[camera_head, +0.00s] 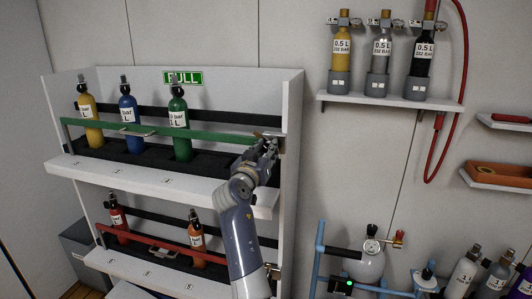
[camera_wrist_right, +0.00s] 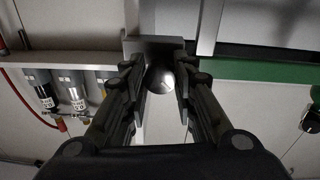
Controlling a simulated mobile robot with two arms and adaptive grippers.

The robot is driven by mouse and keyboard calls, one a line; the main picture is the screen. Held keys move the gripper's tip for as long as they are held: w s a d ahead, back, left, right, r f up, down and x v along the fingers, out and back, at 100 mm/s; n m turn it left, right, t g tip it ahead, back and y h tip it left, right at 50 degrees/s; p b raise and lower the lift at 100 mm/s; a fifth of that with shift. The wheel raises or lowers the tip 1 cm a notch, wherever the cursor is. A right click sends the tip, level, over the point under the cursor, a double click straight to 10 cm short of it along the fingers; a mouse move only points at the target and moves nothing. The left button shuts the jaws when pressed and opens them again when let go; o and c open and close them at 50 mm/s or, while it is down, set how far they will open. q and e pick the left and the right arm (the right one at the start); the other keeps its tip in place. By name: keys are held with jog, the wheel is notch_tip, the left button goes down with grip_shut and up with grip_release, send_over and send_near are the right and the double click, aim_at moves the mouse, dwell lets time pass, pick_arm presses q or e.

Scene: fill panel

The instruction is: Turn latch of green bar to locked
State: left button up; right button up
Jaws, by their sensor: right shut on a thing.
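The green bar (camera_head: 150,131) runs across the front of the upper shelf, in front of the yellow, blue and green bottles. Its right end reaches the rack's right side wall. My right gripper (camera_head: 270,141) is at that right end, at the latch. In the right wrist view the fingers (camera_wrist_right: 160,80) are around a round metal knob, the latch (camera_wrist_right: 160,79), and shut on it. The green bar (camera_wrist_right: 255,71) also shows there, to the right of the fingers. The latch is mostly hidden by the gripper in the head view. My left gripper is not in view.
A red bar (camera_head: 150,241) crosses the lower shelf in front of red and orange bottles. A wall shelf (camera_head: 390,101) with three small bottles is at the upper right. A red hose (camera_head: 465,80) hangs beside it. A blue-framed cylinder stand (camera_head: 320,255) is at the lower right.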

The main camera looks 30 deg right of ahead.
jog(key=shift+d+r+n+t+p, duration=0.15)
jog(key=shift+n+p, duration=0.5)
jog(key=shift+n, duration=1.3)
jog(key=shift+a+r+n+t+p, duration=0.15)
jog(key=shift+n+p, duration=0.5)
jog(key=shift+n, duration=1.3)
jog(key=shift+d, duration=0.1)
jog(key=o, duration=0.9)
jog(key=shift+o, duration=0.8)
jog(key=shift+f, duration=0.15)
jog(key=v, duration=0.7)
jog(key=shift+s, duration=0.2)
